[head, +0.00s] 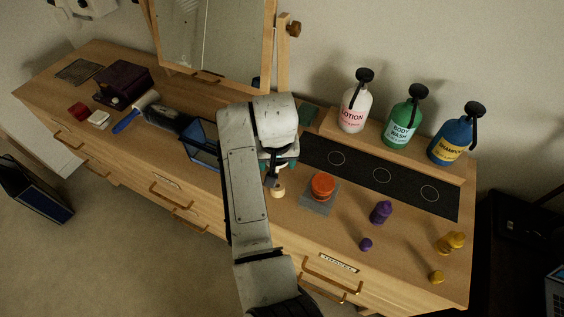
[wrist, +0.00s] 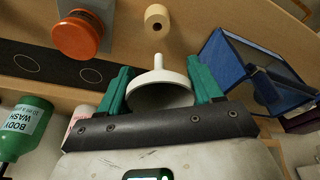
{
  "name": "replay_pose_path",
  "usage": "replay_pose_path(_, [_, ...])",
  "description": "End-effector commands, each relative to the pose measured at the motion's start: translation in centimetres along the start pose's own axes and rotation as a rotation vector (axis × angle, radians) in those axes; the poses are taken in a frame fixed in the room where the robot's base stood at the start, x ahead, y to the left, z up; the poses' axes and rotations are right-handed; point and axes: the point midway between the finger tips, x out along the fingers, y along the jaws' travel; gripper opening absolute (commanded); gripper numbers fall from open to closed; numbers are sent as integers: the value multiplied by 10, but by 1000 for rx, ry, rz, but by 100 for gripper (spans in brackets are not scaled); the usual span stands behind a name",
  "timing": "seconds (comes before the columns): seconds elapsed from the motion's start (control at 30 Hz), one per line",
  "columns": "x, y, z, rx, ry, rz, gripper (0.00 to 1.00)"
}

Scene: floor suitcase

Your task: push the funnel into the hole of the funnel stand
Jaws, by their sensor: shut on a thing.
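A white funnel (wrist: 160,92) sits between the two green fingers of my gripper (wrist: 163,90) in the wrist view. The gripper is shut on its wide cone, and its narrow spout points away from the palm, toward the funnel stand. The funnel stand (wrist: 157,20) is a small pale wooden cylinder with a dark hole in its face. A gap shows between spout tip and stand in the wrist view. In the head view the stand (head: 278,191) stands on the dresser top, just below my gripper (head: 278,168). There my arm mostly hides the funnel.
An orange jar (head: 323,186) stands on a grey pad to the right of the stand. A blue-framed bin (head: 203,146) is to the left. Purple (head: 380,212) and yellow (head: 450,242) bottles stand farther right. Lotion, body wash and shampoo bottles line the back shelf.

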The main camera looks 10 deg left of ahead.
Motion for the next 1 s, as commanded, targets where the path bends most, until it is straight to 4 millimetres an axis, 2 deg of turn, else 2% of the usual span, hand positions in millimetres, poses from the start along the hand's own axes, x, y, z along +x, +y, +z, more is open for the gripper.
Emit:
replay_pose_path(0.37, [4, 1, 2, 1, -1, 2, 37])
replay_pose_path(1.0, [52, 0, 12, 0, -1, 2, 37])
